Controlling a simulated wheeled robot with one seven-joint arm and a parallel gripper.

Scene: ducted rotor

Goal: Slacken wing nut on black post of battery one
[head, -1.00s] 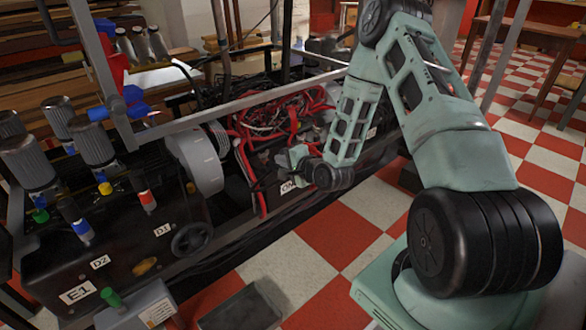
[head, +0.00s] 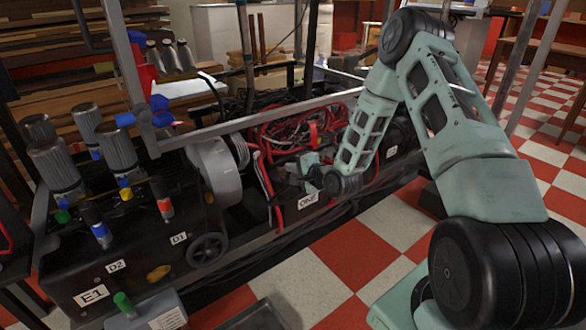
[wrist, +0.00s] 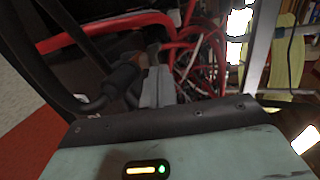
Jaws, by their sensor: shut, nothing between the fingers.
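Battery one is the dark case marked by a white label reading ONE (head: 308,199), low in the side of the machine in the head view. My gripper (head: 308,166) is just above that label, close to the case top and the red cables. It is shut and holds nothing. In the wrist view a grey finger part (wrist: 158,88) shows beside a dark rounded part I cannot identify. The black post and its wing nut cannot be made out in either view; my wrist and the cables cover that area.
Red cables (head: 283,133) crowd the bay behind my gripper. A grey frame rail (head: 262,122) runs above it. To the left are a handwheel (head: 207,248) and a black box labelled E1 (head: 94,294). The checkered floor (head: 345,247) in front is open.

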